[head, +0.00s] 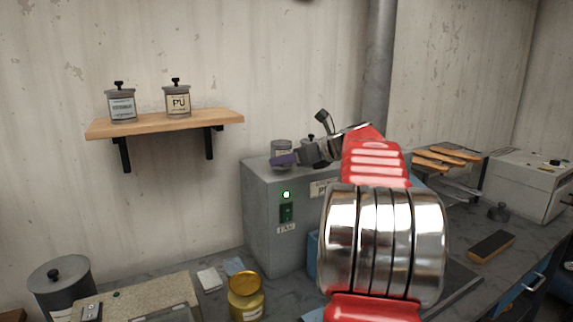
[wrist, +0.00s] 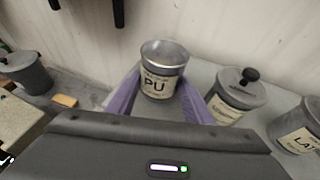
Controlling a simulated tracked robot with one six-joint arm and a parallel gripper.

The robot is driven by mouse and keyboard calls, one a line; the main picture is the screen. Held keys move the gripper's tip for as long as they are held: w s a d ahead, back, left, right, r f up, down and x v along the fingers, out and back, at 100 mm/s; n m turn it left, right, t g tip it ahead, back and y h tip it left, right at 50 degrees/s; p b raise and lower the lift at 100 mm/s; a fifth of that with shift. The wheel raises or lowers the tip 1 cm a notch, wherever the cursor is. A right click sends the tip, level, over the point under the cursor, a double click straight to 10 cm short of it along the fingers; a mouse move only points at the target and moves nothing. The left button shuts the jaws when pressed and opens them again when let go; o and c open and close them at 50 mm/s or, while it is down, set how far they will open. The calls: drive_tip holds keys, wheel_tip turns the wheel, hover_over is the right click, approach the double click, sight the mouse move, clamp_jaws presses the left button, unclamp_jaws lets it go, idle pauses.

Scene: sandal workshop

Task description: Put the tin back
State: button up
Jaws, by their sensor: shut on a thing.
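A small grey tin (head: 282,147) with a pale label and no lid knob is held between my gripper's purple fingers. In the wrist view this tin (wrist: 162,70) is upright, its label reads PU and its top looks like a shallow metal dish. My gripper (head: 285,160) is shut on it at the left end of the grey cabinet's top. I cannot tell whether the tin touches the cabinet. The wooden shelf (head: 215,121) on the wall carries a knobbed tin (head: 121,104) at left and another PU tin (head: 177,101) near its middle. The shelf's right end is bare.
The grey cabinet (head: 265,225) has a green light. Knobbed tins (wrist: 236,97) (wrist: 300,125) stand right of the held tin. A yellow tin (head: 245,300) and a large grey can (head: 62,285) stand low on the left. A pipe (head: 379,60) runs up the wall.

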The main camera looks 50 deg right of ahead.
drive_tip(key=shift+f, duration=0.65)
drive_tip(key=shift+f, duration=0.1)
drive_tip(key=o, duration=1.4)
drive_tip(key=v, duration=1.2)
drive_tip(key=shift+s, duration=0.15)
